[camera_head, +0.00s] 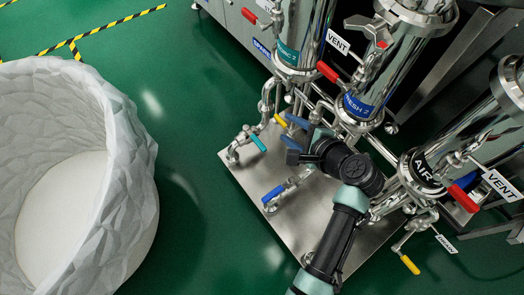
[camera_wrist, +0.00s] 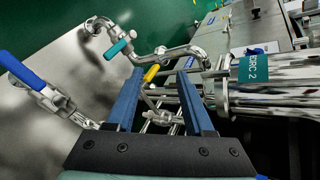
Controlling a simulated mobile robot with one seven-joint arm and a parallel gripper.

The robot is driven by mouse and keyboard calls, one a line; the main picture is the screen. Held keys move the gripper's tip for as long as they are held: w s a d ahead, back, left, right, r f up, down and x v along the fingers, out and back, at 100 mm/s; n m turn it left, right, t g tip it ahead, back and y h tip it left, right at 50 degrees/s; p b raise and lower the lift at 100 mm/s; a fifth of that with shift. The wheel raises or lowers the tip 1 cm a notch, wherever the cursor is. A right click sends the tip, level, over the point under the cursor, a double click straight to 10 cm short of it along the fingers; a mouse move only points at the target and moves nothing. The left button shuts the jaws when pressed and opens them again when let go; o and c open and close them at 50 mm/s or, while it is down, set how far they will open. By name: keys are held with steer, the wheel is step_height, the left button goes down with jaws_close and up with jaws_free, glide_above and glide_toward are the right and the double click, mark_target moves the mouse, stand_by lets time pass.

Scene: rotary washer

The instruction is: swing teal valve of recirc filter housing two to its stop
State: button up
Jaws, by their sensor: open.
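The recirc filter housing two (camera_head: 299,25) is a steel cylinder with a teal label, at the top centre of the head view. It also lies at the right of the wrist view (camera_wrist: 270,97). The teal valve handle (camera_head: 258,143) sits on a pipe elbow over the steel plate. In the wrist view the teal handle (camera_wrist: 118,47) is beyond and left of my fingertips. My gripper (camera_head: 285,128), with blue fingers, is open and empty, to the right of the teal handle and apart from it. It also shows in the wrist view (camera_wrist: 160,72).
A yellow handle (camera_wrist: 151,73) appears between my fingertips in the wrist view. A blue-handled valve (camera_head: 273,194) stands on the plate (camera_head: 240,170). The MESH 2 (camera_head: 362,105) and AIR (camera_head: 428,168) housings stand right. A large grey tub (camera_head: 125,150) is left, with clear green floor between.

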mark_target(260, 144)
steer(key=s+f+m, duration=0.2)
steer(key=m, duration=0.1)
steer(key=s+f+m+y, duration=0.1)
steer(key=s+f+m, duration=0.1)
steer(key=f+m, duration=0.1)
steer(key=s+d+f+m+y, duration=0.1)
steer(key=s+f+m, duration=0.1)
steer(key=f+m, duration=0.1)
steer(key=shift+s+f+t, duration=0.25)
steer(key=shift+s+t, duration=0.05)
steer(key=shift+t, duration=0.1)
steer(key=shift+s+f+m, duration=0.25)
steer(key=shift+f+m, duration=0.05)
steer(key=shift+m, duration=0.4)
steer(key=shift+f+b, duration=0.2)
steer(key=shift+b, duration=0.2)
steer(key=b+x, duration=0.7)
steer(key=x, duration=0.4)
steer(key=shift+w+a+r, duration=0.1)
steer(key=shift+w+a, duration=0.05)
steer(key=shift+a, duration=0.05)
steer(key=shift+w+a+b, duration=0.4)
steer(key=shift+w+b, duration=0.05)
steer(key=shift+w, duration=0.1)
jaws_close()
